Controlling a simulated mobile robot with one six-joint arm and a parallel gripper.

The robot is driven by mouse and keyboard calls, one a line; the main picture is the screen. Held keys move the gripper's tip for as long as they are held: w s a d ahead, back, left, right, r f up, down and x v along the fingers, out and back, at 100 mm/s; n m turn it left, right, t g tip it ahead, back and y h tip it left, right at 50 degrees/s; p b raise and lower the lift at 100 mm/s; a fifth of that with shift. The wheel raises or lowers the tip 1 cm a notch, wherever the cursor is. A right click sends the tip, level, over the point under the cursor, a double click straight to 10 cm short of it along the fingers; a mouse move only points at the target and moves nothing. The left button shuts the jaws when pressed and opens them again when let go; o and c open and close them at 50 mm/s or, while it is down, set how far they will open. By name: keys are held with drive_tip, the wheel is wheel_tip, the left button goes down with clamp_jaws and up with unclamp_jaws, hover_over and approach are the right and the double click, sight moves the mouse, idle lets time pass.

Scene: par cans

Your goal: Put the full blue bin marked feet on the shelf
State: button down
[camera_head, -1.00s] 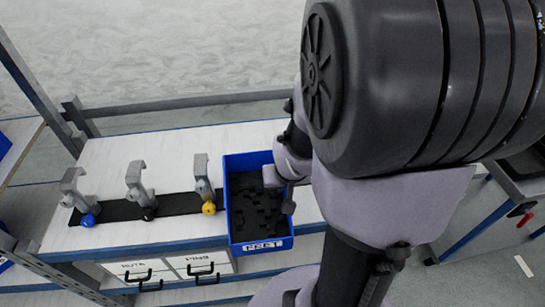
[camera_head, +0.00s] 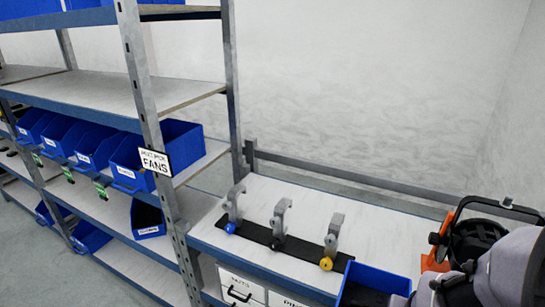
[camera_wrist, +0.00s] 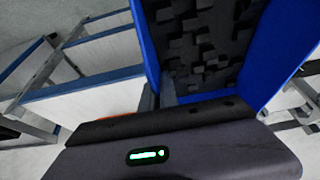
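In the head view my arm hides the fingers. The shelf (camera_head: 150,88) stands to the left, with a row of blue bins on one level and a bare level above.
Three grey clamps stand on a black strip (camera_head: 260,236) beside the bin, with blue, black and yellow knobs. A smaller blue bin (camera_head: 147,218) sits lower. An orange-and-black object (camera_head: 465,240) is at right.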

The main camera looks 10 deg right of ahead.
sight(352, 305)
drive_tip(key=shift+a, duration=0.25)
drive_tip(key=w+a+n, duration=0.1)
drive_tip(key=w+a, duration=0.1)
drive_tip(key=a, duration=0.1)
drive_tip(key=w+a+f+n+y, duration=0.1)
drive_tip(key=w+a, duration=0.1)
drive_tip(key=w+a+n, duration=0.1)
drive_tip(key=w+a, duration=0.2)
drive_tip(key=shift+a+f+n, duration=0.3)
drive_tip(key=shift+a+f, duration=0.05)
drive_tip(key=shift+f, duration=0.05)
drive_tip(key=w+a+f+n+y+b, duration=0.1)
drive_tip(key=w+a+f+n+b, duration=0.1)
drive_tip(key=a, duration=0.7)
drive_tip(key=shift+w+f+n+t+b, duration=0.35)
drive_tip(key=shift+w+f, duration=0.25)
drive_tip(key=shift+f, duration=0.45)
